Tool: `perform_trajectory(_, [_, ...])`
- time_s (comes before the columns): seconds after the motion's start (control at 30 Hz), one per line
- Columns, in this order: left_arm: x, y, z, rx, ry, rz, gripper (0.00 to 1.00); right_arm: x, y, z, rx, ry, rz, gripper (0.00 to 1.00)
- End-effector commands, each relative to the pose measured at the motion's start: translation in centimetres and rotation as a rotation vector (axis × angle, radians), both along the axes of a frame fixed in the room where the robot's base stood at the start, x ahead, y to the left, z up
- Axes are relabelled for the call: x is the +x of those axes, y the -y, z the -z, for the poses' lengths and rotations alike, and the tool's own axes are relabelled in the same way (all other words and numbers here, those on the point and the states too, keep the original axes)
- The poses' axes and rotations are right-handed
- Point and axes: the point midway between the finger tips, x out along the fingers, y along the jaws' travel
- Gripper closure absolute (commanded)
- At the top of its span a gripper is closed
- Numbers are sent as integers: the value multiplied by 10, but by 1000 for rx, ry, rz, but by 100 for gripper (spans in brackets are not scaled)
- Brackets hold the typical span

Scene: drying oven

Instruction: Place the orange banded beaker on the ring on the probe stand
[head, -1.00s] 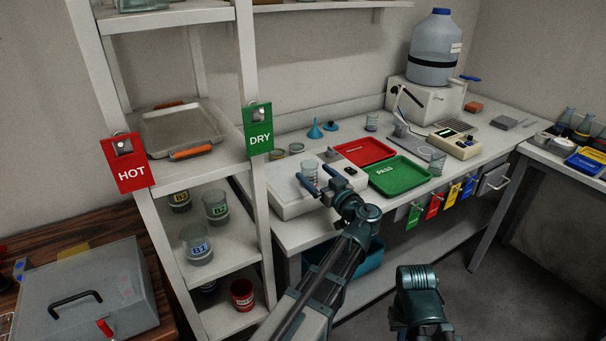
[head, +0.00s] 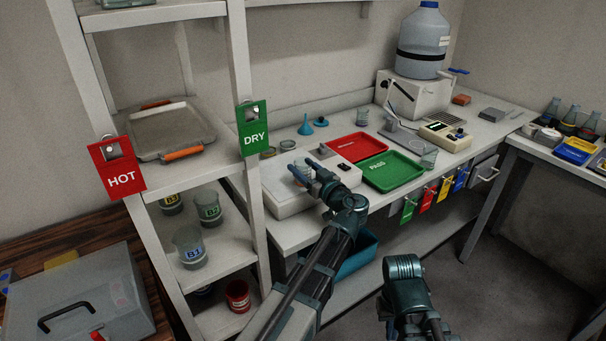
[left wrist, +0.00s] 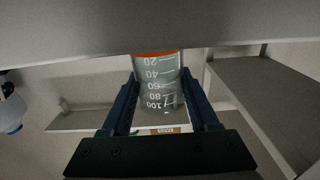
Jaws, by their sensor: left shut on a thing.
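The orange banded beaker (left wrist: 158,85) is clear glass with white graduations. It shows between my left fingers in the left wrist view, its orange band at the picture's top. In the head view the beaker (head: 300,174) is partly hidden by the fingers, at the white bench device. My left gripper (head: 306,166) is shut on it; whether it still rests on the device, I cannot tell.
The white device (head: 285,203) lies under my left gripper. A red tray (head: 356,147) and a green tray (head: 390,171) lie to its right. Other beakers stand near the green tray (head: 429,157) and behind the red one (head: 362,117). A rack post with a DRY tag (head: 252,128) stands left.

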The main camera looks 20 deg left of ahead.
Motion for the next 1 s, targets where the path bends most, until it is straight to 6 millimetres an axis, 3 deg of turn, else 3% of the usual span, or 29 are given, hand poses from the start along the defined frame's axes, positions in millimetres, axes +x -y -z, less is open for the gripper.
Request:
perform_trajectory(0.57, [0, -1, -5, 0, 0, 0, 100, 0, 0, -5, 0, 0, 0, 100])
perform_trajectory(1.0, [1, -6, -30, 0, 0, 0, 100, 0, 0, -30, 0, 0, 0, 100])
